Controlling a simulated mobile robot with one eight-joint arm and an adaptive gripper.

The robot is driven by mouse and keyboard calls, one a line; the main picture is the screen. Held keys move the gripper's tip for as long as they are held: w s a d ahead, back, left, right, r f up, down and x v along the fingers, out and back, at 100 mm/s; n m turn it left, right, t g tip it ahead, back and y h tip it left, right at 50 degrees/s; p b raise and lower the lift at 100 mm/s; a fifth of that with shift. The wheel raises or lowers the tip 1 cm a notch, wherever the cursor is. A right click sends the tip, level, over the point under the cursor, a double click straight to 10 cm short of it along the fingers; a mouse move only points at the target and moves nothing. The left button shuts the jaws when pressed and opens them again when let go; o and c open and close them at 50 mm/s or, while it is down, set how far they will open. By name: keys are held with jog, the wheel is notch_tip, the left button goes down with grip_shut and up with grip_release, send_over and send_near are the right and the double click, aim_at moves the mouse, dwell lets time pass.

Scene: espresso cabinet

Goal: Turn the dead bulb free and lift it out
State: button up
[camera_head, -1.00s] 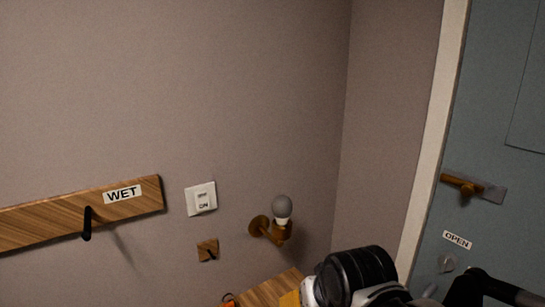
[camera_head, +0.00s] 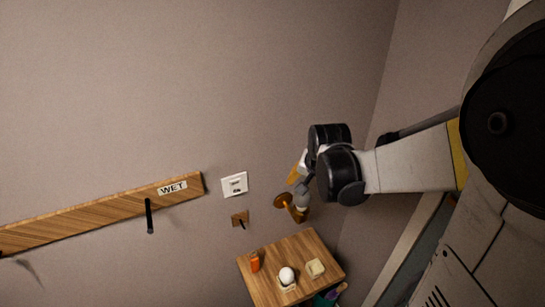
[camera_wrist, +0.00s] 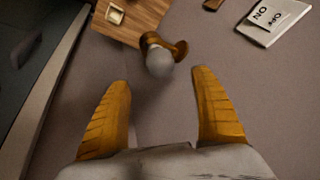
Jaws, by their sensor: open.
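The dead bulb is grey with a pale base and sits upright in the brown wall lamp (camera_head: 284,202). In the head view the bulb (camera_head: 302,202) is partly covered by my gripper (camera_head: 297,174). In the wrist view the bulb (camera_wrist: 160,62) shows just beyond and between my two yellow fingertips (camera_wrist: 161,78), with the lamp's wall plate (camera_wrist: 181,49) behind it. My gripper is open, with nothing held. I cannot tell if a finger touches the bulb; a gap shows on both sides.
A wooden shelf (camera_head: 313,246) below the lamp bears an orange bottle (camera_head: 254,262), a white bulb (camera_head: 287,275) in a holder and an empty cream holder (camera_head: 315,268). A wall switch (camera_head: 235,185) marked ON and a wooden rail labelled WET (camera_head: 110,212) are to the left.

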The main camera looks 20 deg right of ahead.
aim_at(302, 203)
jog(key=x, duration=1)
jog(key=shift+f, duration=0.1)
jog(key=shift+a, duration=0.1)
jog(key=c, duration=1.3)
jog(key=shift+n+y+b, duration=0.3)
jog(key=shift+n+b, duration=0.05)
jog(key=shift+n, duration=0.35)
jog(key=shift+n+y, duration=0.3)
jog(key=shift+n, duration=0.2)
jog(key=shift+n+y+b, duration=0.5)
jog(key=shift+n+b, duration=0.1)
jog(key=shift+n, duration=0.6)
